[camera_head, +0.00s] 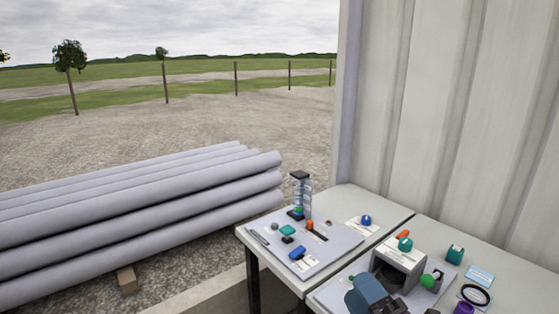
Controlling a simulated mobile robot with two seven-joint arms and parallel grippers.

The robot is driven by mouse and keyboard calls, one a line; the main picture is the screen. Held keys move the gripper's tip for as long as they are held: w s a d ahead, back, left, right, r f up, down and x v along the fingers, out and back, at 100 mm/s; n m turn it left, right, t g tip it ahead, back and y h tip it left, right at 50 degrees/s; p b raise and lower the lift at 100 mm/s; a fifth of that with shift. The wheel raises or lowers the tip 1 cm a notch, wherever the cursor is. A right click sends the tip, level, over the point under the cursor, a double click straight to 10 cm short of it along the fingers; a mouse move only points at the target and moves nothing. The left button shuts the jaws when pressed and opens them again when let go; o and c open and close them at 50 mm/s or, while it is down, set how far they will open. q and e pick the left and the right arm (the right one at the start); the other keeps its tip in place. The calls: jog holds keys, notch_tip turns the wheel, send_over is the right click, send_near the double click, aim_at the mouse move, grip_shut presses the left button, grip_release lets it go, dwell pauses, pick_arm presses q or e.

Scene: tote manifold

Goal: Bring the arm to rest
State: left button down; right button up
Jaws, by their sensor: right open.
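My right gripper (398,303) is at the bottom edge of the head view, in front of the right-hand table. Its blue-grey arm part and dark end show, and the frame cuts off the rest. It is open, and I see nothing held in it. It overlaps the lower front of a pale grey box-like fixture (402,258) in the picture; I cannot tell whether they touch. My left gripper is not in view.
The left table (350,197) holds a board with small coloured parts and a clear upright column (302,196). A teal part (455,255), black ring (476,295) and purple part (464,308) lie right. Grey pipes (130,215) are stacked left; a corrugated wall (450,110) stands behind.

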jog(key=s+d+f+m+g+h, duration=0.3)
jog(key=s+d+f+m+h, duration=0.1)
jog(key=d+f+m+h, duration=0.3)
jog(key=s+d+f+m+g+h, duration=0.4)
jog(key=d+f+m, duration=0.15)
jog(key=m, duration=0.35)
jog(key=s+d+f+m+g+y, duration=0.1)
jog(key=s+f+m+g, duration=0.35)
jog(key=s, duration=0.45)
jog(key=s+d+f+m+g, duration=0.1)
jog(key=s+f+m+g, duration=0.3)
jog(key=s, duration=0.5)
jog(key=w+f+n+t+y, duration=0.1)
jog(key=w+f+n+t, duration=0.1)
jog(key=w+f+t, duration=0.5)
jog(key=shift+w+a+f, duration=0.45)
jog(key=shift+w+f, duration=0.2)
jog(key=shift+f, duration=0.6)
